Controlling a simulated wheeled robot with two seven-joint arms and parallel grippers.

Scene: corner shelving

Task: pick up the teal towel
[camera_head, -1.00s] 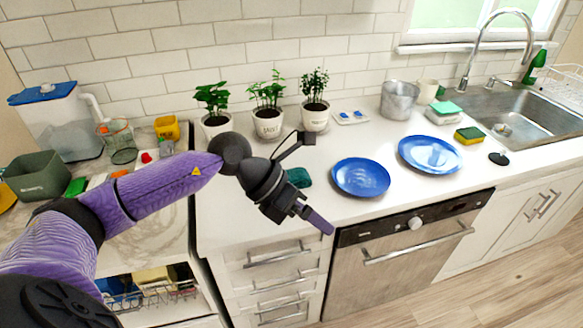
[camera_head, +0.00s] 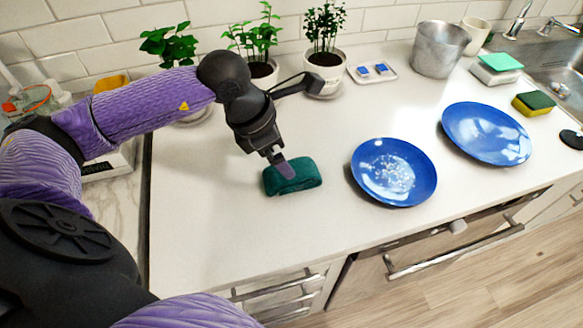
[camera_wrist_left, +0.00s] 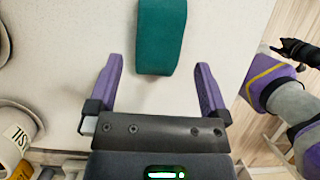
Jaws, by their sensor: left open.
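The teal towel (camera_head: 303,181) is a folded block lying on the white counter, left of the nearer blue plate. In the left wrist view, the towel (camera_wrist_left: 161,38) lies just beyond the fingertips, roughly centred between them. My left gripper (camera_head: 284,168) hangs over the towel's left part in the head view, with a purple finger overlapping it. I cannot tell the exact height above the towel.
Two blue plates (camera_head: 394,172) (camera_head: 487,133) lie right of the towel. Potted plants (camera_head: 325,62) stand behind my left arm. A metal pot (camera_head: 440,48) and a sponge (camera_head: 533,103) are farther right. Counter in front of the towel is clear up to its edge.

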